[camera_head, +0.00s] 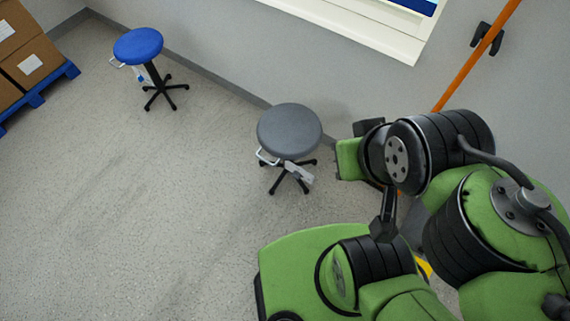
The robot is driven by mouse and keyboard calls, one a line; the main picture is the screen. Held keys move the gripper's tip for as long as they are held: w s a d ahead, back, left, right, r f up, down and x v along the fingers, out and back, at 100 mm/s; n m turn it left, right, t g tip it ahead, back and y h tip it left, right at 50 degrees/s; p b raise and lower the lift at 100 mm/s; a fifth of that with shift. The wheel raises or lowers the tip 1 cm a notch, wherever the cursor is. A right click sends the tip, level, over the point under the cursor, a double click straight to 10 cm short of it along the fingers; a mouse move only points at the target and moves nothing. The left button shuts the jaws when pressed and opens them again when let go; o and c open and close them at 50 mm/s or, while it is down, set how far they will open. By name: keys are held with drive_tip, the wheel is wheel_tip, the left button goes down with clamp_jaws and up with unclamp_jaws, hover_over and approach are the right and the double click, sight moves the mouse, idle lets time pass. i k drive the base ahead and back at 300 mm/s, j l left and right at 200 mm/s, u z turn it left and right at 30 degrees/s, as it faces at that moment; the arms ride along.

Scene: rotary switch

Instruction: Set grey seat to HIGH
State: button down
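The grey seat (290,130) is a round stool with a black base of several legs, standing upright near the wall, right of the picture's middle. A pale lever or handle with a light tag (299,173) shows below its front edge. My green and black arm is folded at the right, close beside the stool. My gripper is not clearly visible; the arm's own links seem to hide it.
A blue stool (138,46) stands at the back left by the wall. Cardboard boxes (28,50) sit on a blue pallet (38,96) at the left edge. An orange pole (477,54) leans at the right. The floor (130,210) at left and centre is clear.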

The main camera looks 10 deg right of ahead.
sight(287, 131)
drive_tip(key=i+j+u, duration=0.25)
drive_tip(key=u, duration=0.15)
drive_tip(key=i+j+u, duration=0.25)
drive_tip(key=u, duration=0.2)
drive_tip(key=i+j+u, duration=0.1)
drive_tip(key=i+u, duration=0.75)
drive_tip(key=k, duration=0.1)
